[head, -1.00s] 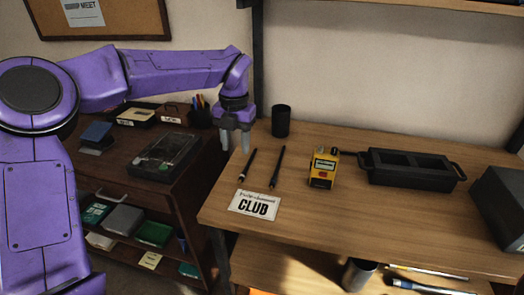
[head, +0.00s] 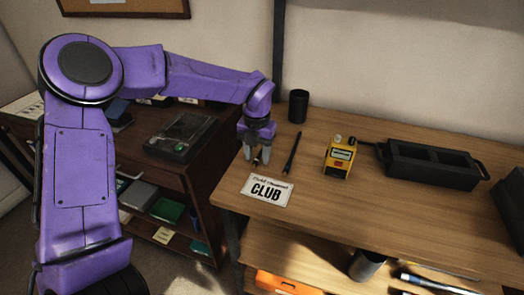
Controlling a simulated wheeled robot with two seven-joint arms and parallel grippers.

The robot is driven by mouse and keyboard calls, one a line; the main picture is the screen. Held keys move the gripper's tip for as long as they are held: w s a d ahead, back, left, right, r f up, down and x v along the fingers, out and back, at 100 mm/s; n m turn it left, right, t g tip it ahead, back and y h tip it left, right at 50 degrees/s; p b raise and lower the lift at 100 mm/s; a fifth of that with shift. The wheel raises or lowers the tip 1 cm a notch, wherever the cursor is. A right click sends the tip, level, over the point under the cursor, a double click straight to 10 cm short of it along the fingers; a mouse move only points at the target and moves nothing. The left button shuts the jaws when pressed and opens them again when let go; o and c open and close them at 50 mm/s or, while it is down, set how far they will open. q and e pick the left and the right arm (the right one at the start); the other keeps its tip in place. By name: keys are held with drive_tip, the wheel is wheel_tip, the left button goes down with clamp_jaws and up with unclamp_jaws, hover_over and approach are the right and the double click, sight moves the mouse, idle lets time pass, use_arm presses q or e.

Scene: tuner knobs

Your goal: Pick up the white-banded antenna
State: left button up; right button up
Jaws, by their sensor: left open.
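Two thin dark antennas lie on the wooden table (head: 420,215) behind the sign card. The left antenna (head: 256,162) is mostly hidden by my left gripper, with only its near end showing; the right antenna (head: 292,153) lies fully in view. The bands are too small to tell which antenna has the white one. My left gripper (head: 256,154) points down over the left antenna, its two grey fingers apart, one to each side of it. I cannot tell how far above the table the fingertips are. My right gripper is not in view.
A CLUB card (head: 267,190) lies in front of the antennas. A black cup (head: 298,106) stands behind them. A dark shelf unit (head: 215,185) stands left of the table.

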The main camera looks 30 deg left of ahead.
use_arm(q)
clamp_jaws()
drive_tip(key=shift+r, duration=0.1)
drive_tip(key=shift+r, duration=0.2)
wheel_tip(320, 180, up, 2)
drive_tip(key=shift+w+r, duration=0.1)
drive_tip(key=shift+r, duration=0.1)
drive_tip(key=s+d+r+b, duration=0.1)
drive_tip(key=s+d+r, duration=0.6)
drive_tip(key=s+r, duration=0.3)
drive_tip(key=shift+s, duration=1.15)
